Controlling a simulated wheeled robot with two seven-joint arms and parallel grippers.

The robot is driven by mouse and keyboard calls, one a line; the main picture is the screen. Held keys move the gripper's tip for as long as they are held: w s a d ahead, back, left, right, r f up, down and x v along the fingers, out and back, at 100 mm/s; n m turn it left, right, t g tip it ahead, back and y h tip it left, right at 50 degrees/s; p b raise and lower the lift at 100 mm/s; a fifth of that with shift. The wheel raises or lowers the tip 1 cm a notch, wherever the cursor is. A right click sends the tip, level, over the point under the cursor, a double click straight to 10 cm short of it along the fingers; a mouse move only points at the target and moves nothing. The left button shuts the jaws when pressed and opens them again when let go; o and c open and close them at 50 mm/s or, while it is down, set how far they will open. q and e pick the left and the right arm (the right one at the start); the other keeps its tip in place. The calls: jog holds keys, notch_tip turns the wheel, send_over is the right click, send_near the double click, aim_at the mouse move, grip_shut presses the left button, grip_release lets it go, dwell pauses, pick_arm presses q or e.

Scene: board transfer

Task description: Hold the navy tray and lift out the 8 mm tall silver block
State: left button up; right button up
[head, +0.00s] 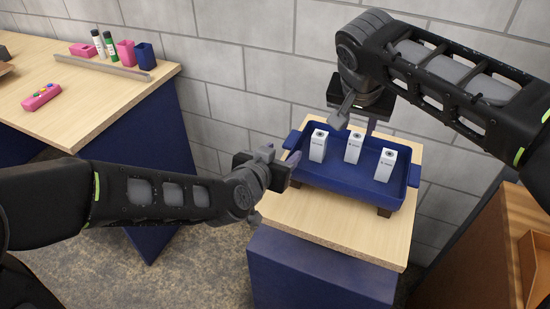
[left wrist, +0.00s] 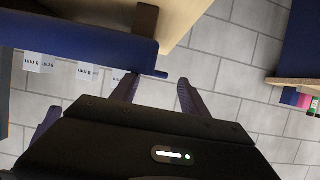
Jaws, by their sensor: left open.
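The navy tray (head: 345,187) stands on a small wooden-topped table, with three upright pale silver blocks in it: left (head: 317,146), middle (head: 353,148) and right (head: 386,165). The blocks' labels are too small to read surely in the head view. In the left wrist view the tray (left wrist: 75,38) appears upside down with labelled blocks (left wrist: 88,72) beyond its rim. My left gripper (head: 293,163) is open at the tray's left end; its fingers (left wrist: 158,93) are spread near the tray's handle. My right gripper (head: 369,126) points down above the tray's back; its jaw opening is hidden.
A larger table (head: 60,110) at the left holds pink and navy cups, two tubes, a grey bar and a pink item with coloured dots (head: 42,96). A brick wall stands close behind the tray. An orange-brown wooden unit (head: 480,250) is at the lower right.

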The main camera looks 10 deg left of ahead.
aim_at(287, 149)
pick_arm(q)
jog(key=shift+x, duration=1.55)
jog(key=shift+c, duration=0.2)
grip_shut()
